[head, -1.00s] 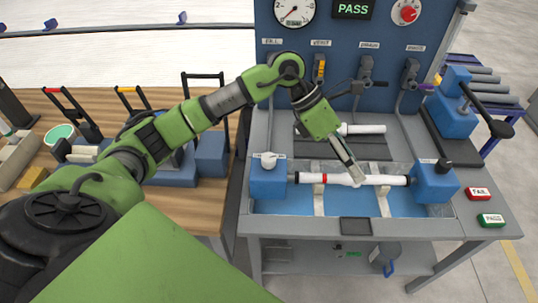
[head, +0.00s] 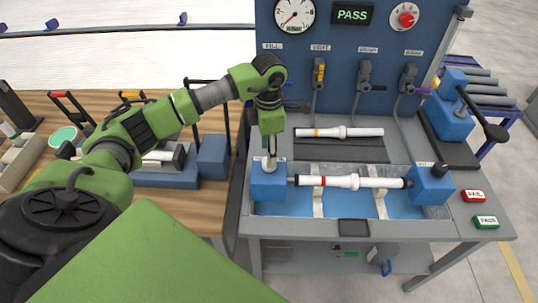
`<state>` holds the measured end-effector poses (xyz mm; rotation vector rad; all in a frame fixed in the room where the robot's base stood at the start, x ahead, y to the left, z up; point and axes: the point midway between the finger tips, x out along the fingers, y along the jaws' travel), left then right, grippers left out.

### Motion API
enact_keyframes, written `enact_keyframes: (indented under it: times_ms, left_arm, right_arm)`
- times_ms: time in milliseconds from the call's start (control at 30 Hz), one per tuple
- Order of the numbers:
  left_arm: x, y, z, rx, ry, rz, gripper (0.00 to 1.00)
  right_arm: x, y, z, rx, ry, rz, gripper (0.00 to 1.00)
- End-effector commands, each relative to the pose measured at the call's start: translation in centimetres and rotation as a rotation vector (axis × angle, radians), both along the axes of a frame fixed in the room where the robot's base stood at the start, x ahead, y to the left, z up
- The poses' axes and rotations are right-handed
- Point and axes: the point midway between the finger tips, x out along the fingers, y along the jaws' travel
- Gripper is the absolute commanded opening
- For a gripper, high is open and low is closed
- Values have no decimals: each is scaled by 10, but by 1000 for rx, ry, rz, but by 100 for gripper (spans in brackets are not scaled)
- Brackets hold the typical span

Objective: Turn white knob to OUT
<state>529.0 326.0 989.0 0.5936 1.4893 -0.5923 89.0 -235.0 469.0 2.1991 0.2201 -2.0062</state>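The white knob (head: 267,164) sits on top of the blue block (head: 268,185) at the left end of the water trough. My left gripper (head: 269,156) points straight down over the knob, with its fingertips at or just above it. The fingers partly hide the knob and its label, so its pointing direction cannot be read. Whether the fingers touch or close on it cannot be told. My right gripper is not in view.
A white pipe with a red band (head: 350,182) spans the trough between the left block and a right blue block (head: 432,184). Another white pipe (head: 339,132) lies on a dark mat behind. The blue panel (head: 330,60) with gauge, PASS display and valves stands at the back.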

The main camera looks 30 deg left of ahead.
Motion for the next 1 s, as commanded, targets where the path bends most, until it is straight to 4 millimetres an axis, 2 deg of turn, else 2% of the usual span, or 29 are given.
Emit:
enact_keyframes:
  times_ms: [100,300,633,767,800,1000]
  left_arm:
    - [-1,-1,-18,-1,4,0,46]
    - [0,-1,-37,-1,0,0,46]
    - [0,-1,-41,-1,0,-1,46]
    - [0,-1,-41,-2,-1,-1,12]
    - [0,-1,-41,-2,-1,-1,8]
    - [0,-1,-41,-1,-1,3,8]
  right_arm:
    - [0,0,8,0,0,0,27]
    - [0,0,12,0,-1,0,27]
    - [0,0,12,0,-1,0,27]
    - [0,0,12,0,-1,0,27]
    - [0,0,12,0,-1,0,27]
    - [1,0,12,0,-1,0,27]
